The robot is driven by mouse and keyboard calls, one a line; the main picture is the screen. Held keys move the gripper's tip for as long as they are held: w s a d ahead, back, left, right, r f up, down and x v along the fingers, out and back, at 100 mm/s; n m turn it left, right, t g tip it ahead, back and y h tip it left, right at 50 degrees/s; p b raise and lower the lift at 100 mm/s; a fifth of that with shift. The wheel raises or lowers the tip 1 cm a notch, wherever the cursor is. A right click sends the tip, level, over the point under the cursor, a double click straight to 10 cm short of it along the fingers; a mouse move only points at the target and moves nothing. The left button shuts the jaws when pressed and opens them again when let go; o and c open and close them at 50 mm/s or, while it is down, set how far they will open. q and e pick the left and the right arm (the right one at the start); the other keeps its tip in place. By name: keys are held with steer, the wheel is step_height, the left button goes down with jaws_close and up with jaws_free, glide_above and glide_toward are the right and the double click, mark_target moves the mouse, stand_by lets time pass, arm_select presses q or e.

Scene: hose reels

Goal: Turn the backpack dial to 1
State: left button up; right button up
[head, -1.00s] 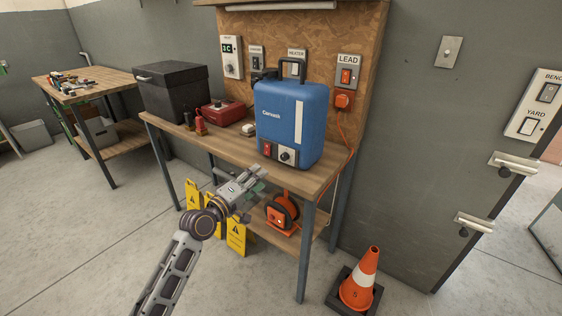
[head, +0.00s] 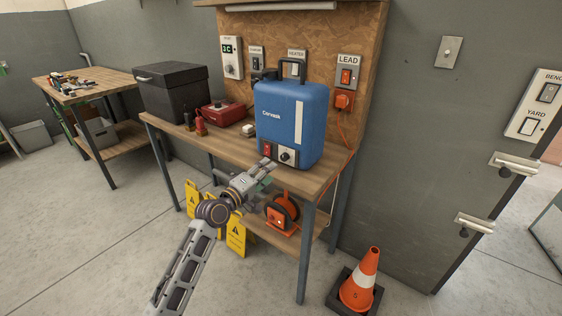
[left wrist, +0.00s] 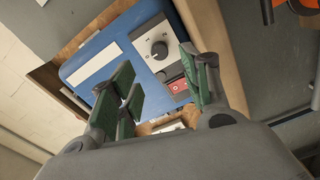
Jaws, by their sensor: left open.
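The blue backpack (head: 283,118) stands upright on the wooden bench. Low on its front is a light panel with a black dial (head: 285,156) and, to its left, a red switch (head: 267,150). My left gripper (head: 268,166) is open and empty, just in front of the panel and slightly below and left of the dial. In the left wrist view its green-padded fingers (left wrist: 165,92) are spread, with the dial beyond them. My right gripper is not in view.
The wooden bench (head: 226,148) also holds a black box (head: 171,96) and a red case (head: 223,113). An orange hose reel (head: 283,213) sits on the lower shelf. Yellow signs (head: 236,236) stand below, and a traffic cone (head: 360,282) stands at right.

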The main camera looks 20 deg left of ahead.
mark_target(283, 159)
arm_select(q)
steer(key=x, duration=0.4)
steer(key=shift+w, duration=0.15)
steer(key=shift+b+x, duration=0.3)
steer(key=shift+x, duration=2)
steer(key=shift+d, duration=0.1)
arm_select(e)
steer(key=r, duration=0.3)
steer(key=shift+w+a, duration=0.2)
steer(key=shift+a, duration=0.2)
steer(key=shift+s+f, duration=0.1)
arm_select(q)
steer(key=shift+c, duration=0.7)
steer(key=c, duration=0.9)
